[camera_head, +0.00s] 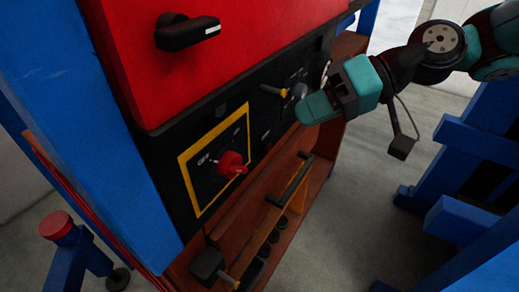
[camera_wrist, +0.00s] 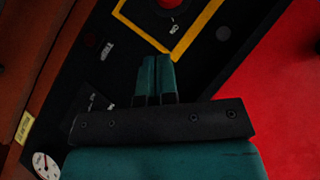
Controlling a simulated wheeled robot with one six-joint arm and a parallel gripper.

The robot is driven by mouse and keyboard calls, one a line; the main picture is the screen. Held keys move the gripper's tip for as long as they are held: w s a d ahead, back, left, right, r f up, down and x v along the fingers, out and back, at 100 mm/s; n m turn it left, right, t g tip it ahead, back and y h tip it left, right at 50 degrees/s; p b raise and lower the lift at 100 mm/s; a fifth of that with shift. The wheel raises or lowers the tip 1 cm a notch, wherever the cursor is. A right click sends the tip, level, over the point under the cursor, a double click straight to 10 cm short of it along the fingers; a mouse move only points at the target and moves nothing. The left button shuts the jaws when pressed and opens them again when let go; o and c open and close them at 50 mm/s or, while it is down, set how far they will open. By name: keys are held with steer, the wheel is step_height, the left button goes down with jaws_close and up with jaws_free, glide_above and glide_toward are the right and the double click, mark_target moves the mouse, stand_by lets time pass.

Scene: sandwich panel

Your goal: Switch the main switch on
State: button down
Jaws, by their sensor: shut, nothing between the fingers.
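A red rotary knob (camera_head: 232,164) sits on a black plate with a yellow border (camera_head: 190,183) on the dark panel; "OFF" lettering shows at its upper left. In the wrist view only part of the red knob (camera_wrist: 168,3) shows at the top edge, inside the yellow border (camera_wrist: 180,48). My gripper (camera_head: 306,110) is shut and empty, to the upper right of the knob and apart from it. In the wrist view its teal fingertips (camera_wrist: 156,60) are together, below the yellow border. Whether they touch the panel I cannot tell.
A black knob with a white mark (camera_head: 187,32) is on the red panel above. A small yellow-tipped lever (camera_head: 274,91) is near my gripper. A black bar handle (camera_head: 290,180) and a black lever (camera_head: 208,265) stick out below. A gauge (camera_wrist: 46,165) shows at lower left.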

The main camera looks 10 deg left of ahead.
mark_target(233, 166)
steer(key=s+a+f+p, duration=0.3)
steer(key=s+a+f, duration=0.1)
steer(key=a+f, duration=0.2)
steer(key=shift+a+f, duration=0.2)
steer(key=shift+a, duration=0.35)
